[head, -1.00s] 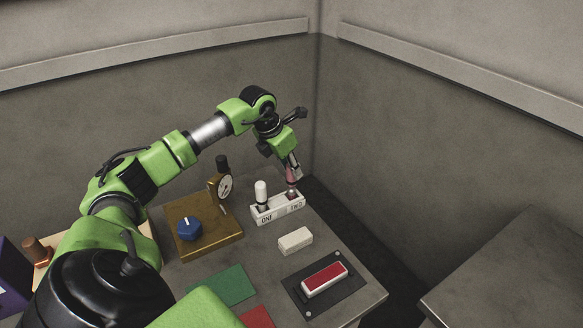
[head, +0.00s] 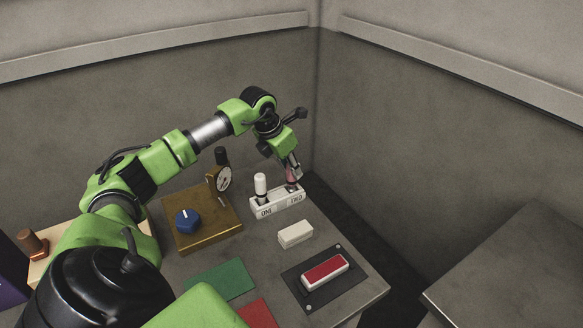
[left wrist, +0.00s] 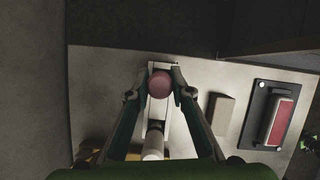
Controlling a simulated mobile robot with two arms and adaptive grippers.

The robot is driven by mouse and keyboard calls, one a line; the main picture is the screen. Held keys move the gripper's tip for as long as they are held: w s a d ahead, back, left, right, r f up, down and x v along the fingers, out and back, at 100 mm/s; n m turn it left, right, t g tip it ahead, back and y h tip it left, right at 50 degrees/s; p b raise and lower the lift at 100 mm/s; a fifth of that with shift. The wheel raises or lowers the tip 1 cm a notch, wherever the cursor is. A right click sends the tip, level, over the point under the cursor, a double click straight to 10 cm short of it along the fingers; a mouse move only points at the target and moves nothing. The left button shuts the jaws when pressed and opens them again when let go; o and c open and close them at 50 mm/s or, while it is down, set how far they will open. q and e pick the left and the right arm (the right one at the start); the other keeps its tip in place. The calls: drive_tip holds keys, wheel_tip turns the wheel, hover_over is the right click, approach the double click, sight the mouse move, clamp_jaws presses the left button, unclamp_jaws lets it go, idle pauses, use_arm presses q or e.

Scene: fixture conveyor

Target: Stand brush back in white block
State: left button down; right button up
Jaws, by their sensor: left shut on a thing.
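The white block (head: 279,207) stands on the table near the back corner, with the labels ONE and TWO on its front. A white-topped piece (head: 260,184) stands upright in the ONE end; it also shows in the left wrist view (left wrist: 153,146). My left gripper (head: 293,174) is shut on the pink brush (head: 291,179) and holds it upright at the TWO end. In the left wrist view the brush's round pink top (left wrist: 160,84) sits between the two fingertips. Its lower end is hidden, so its exact depth in the block cannot be told. My right gripper is not in view.
A brown box with a blue knob (head: 187,221) and a gauge (head: 223,179) stands left of the block. A cream block (head: 295,235) and a red bar on a dark plate (head: 325,272) lie in front. Green (head: 222,279) and red pads lie nearer.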

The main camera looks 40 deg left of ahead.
use_arm(q)
drive_tip(key=shift+f, duration=0.1)
idle(0.5)
drive_tip(key=c, duration=2.1)
unclamp_jaws()
drive_tip(key=o, duration=0.5)
drive_tip(key=shift+o, duration=0.2)
